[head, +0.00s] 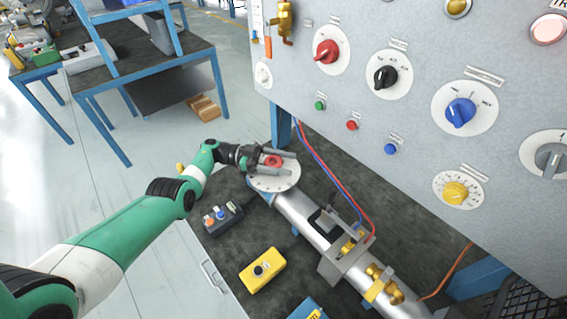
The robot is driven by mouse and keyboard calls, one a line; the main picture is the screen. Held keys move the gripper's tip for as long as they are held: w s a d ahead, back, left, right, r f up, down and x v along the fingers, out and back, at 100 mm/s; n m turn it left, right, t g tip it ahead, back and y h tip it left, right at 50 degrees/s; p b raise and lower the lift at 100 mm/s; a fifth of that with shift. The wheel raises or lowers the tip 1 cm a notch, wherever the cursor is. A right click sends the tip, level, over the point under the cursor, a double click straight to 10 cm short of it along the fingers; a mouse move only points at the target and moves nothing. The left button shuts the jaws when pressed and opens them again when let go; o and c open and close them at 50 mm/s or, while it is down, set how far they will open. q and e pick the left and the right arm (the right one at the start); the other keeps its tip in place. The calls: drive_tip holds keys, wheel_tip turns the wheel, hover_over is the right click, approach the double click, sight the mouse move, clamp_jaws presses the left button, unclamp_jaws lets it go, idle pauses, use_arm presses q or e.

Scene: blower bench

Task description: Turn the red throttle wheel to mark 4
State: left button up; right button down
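The red throttle wheel (273,161) is a small red knob on a round white dial plate (272,182) at the end of a metal pipe (305,215). My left gripper (283,163) comes in from the left and is at the wheel, with one finger on its far side and one on its near side. The fingers stand apart; whether they touch the wheel cannot be told. The dial's marks are too small to read, and the gripper covers part of the dial. My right gripper is not in view.
A grey control panel (330,110) with several knobs and buttons rises behind the bench. Red and blue hoses (340,180) hang beside the pipe. A dark button box (221,217) and a yellow box (262,270) lie in front. A blue-framed table (140,80) stands at the back left.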

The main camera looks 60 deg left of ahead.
sight(265, 160)
use_arm(q)
drive_tip(key=o, duration=0.5)
drive_tip(key=shift+c, duration=0.2)
drive_tip(key=b+v, duration=0.5)
drive_tip(key=v, duration=0.6)
drive_tip(key=shift+a+f, duration=0.1)
drive_tip(key=shift+f, duration=0.05)
drive_tip(key=shift+s+a+r, duration=0.1)
drive_tip(key=shift+s+r, duration=0.1)
drive_tip(key=shift+s, duration=0.05)
